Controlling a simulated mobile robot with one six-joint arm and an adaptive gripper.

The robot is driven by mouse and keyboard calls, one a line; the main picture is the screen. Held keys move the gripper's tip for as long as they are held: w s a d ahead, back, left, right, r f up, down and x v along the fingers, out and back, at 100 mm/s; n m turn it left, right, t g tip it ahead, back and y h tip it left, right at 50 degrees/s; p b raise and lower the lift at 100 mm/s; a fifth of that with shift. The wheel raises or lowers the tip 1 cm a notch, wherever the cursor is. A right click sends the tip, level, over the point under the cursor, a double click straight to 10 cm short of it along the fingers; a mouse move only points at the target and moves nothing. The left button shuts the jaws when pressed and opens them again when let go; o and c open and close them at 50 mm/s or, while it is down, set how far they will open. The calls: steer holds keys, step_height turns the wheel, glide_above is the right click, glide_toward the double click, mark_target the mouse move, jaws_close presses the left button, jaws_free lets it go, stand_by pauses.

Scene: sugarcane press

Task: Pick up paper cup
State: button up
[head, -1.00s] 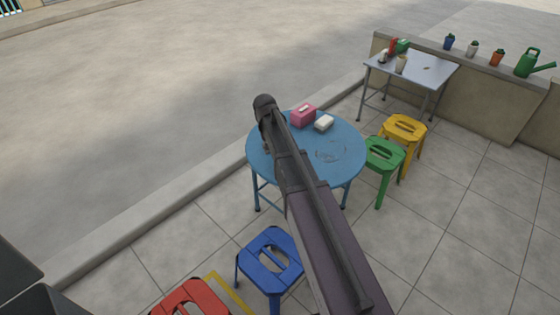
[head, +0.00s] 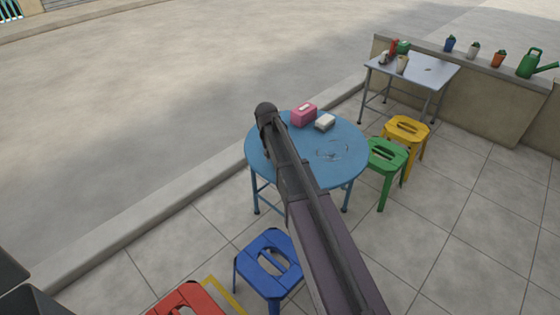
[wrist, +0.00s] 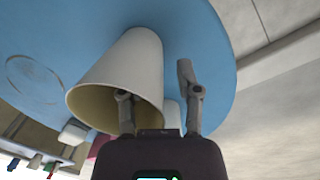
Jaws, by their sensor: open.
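A white paper cup (wrist: 132,65) with a tan inside fills the middle of the wrist view, above the blue round table (wrist: 200,40). Its open rim faces my wrist. My gripper (wrist: 153,82) is open at the cup. One finger shows in front of the cup's opening and appears to reach inside the rim. The other finger is outside, beside the cup wall, with a visible gap. In the head view my arm covers the cup and the fingers above the blue table (head: 345,168).
A pink box (head: 303,115) and a small white box (head: 325,122) stand on the blue table. Blue (head: 268,262), green (head: 386,156), yellow (head: 406,130) and red (head: 186,300) stools surround it. A metal table (head: 425,72) holds several items behind.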

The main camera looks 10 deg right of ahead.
stand_by(0.4)
jaws_close()
steer(key=shift+r, duration=0.2)
step_height(320, 180, up, 3)
steer(key=p, duration=0.3)
steer(key=s+a+r+p, duration=0.1)
steer(key=s+a, duration=0.3)
steer(key=s, duration=0.3)
steer(key=s+a+p, duration=0.1)
steer(key=s+a, duration=0.2)
steer(key=s, duration=0.4)
steer(key=shift+a+r, duration=0.35)
steer(key=shift+a, duration=0.05)
